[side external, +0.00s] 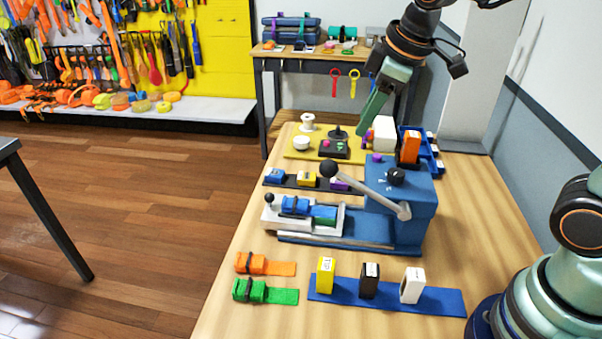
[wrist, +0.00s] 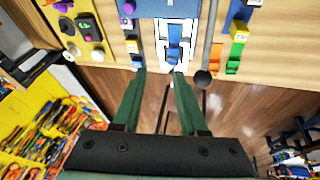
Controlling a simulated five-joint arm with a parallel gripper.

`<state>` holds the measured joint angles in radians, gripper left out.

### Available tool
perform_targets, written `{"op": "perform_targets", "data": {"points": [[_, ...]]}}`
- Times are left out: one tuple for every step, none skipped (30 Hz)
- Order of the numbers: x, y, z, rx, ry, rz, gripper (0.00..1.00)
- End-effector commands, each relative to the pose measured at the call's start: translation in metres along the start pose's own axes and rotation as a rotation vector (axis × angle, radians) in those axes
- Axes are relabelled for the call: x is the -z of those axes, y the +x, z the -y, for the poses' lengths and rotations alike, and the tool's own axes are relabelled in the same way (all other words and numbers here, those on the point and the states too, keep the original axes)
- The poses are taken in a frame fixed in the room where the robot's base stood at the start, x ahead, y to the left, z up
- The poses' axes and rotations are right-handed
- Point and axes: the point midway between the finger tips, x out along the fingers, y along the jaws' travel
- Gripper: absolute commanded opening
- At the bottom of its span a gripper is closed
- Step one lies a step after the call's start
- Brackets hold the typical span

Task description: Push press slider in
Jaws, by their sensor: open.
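The press (side external: 402,205) is a blue block on the table, with a long grey lever ending in a black ball (side external: 328,168). The white slider (side external: 272,215) extends left out of the press body, along its base. In the wrist view the slider (wrist: 163,53) lies just beyond the fingertips. My gripper (side external: 364,128) is high above the table's far side, apart from the slider. Its two green fingers (wrist: 160,73) are open and empty.
The lever's ball (wrist: 202,78) hangs close to the slider. A dark strip (side external: 290,182) with coloured blocks lies behind it; a yellow tray (side external: 295,155) sits farther back. Orange (side external: 282,268) and green straps (side external: 284,296) and a blue rack (side external: 440,300) lie in front.

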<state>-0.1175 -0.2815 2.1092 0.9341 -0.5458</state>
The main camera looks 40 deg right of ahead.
Motion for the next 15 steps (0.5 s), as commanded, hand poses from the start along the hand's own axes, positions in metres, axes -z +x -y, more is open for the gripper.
{"op": "perform_targets", "data": {"points": [[0.014,0.009,0.000,0.018,-0.091,0.014,0.42],[0.022,0.013,0.000,0.027,-0.147,0.020,0.42],[0.032,0.020,0.001,0.039,-0.220,0.027,0.42],[0.039,0.025,0.001,0.048,-0.275,0.032,0.42],[0.047,0.031,0.002,0.057,-0.331,0.037,0.42],[0.056,0.038,0.003,0.069,-0.404,0.041,0.42],[0.064,0.045,0.005,0.079,-0.460,0.045,0.42],[0.070,0.052,0.007,0.089,-0.515,0.048,0.42],[0.079,0.061,0.009,0.102,-0.588,0.052,0.42],[0.086,0.068,0.011,0.112,-0.643,0.054,0.42],[0.092,0.075,0.014,0.122,-0.695,0.056,0.42],[0.099,0.084,0.017,0.134,-0.762,0.058,0.42],[0.104,0.091,0.019,0.144,-0.810,0.059,0.42],[0.108,0.097,0.022,0.152,-0.855,0.060,0.42],[0.114,0.105,0.025,0.163,-0.908,0.061,0.42]]}}
